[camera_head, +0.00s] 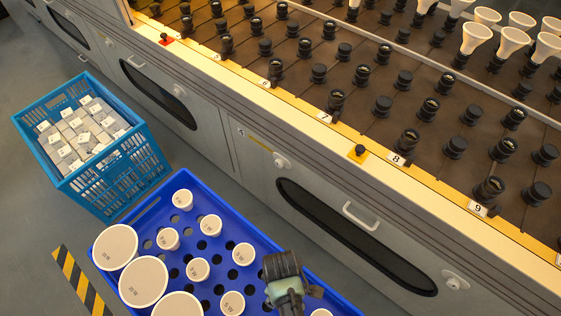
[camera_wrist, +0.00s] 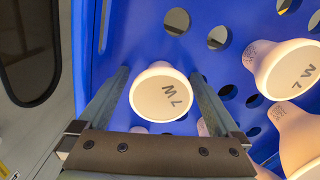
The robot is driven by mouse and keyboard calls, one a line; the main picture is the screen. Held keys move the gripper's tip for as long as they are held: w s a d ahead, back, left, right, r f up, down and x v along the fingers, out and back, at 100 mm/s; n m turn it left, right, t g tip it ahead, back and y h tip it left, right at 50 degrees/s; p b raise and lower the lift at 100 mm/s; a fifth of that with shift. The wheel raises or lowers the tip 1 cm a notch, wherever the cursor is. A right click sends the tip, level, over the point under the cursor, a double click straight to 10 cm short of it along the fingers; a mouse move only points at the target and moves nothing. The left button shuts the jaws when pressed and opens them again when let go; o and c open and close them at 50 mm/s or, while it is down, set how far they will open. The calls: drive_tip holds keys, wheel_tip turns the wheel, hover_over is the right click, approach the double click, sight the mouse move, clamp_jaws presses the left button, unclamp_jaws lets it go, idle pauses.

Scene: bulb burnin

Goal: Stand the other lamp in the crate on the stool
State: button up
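My gripper (camera_wrist: 159,74) is open over the blue crate. Its two fingers stand on either side of a white lamp (camera_wrist: 161,98) marked 7 W, with a narrow gap showing at each side. In the head view my gripper (camera_head: 285,288) is over the crate's right part, with its fingertips hidden. The blue crate (camera_head: 138,208) has a floor with round holes and holds several small white lamps (camera_head: 199,270) and large round ones (camera_head: 136,281) at the left. No stool can be made out under it.
A lighter blue crate (camera_head: 139,160) full of white boxes stands on the floor at the left. A long grey bench (camera_head: 235,140) carries rows of black sockets (camera_head: 383,108) and numbered labels. Another lamp (camera_wrist: 290,68) marked 7 W is right of my fingers.

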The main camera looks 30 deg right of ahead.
wheel_tip(320, 180, up, 13)
drive_tip(key=p, duration=0.4)
idle(0.6)
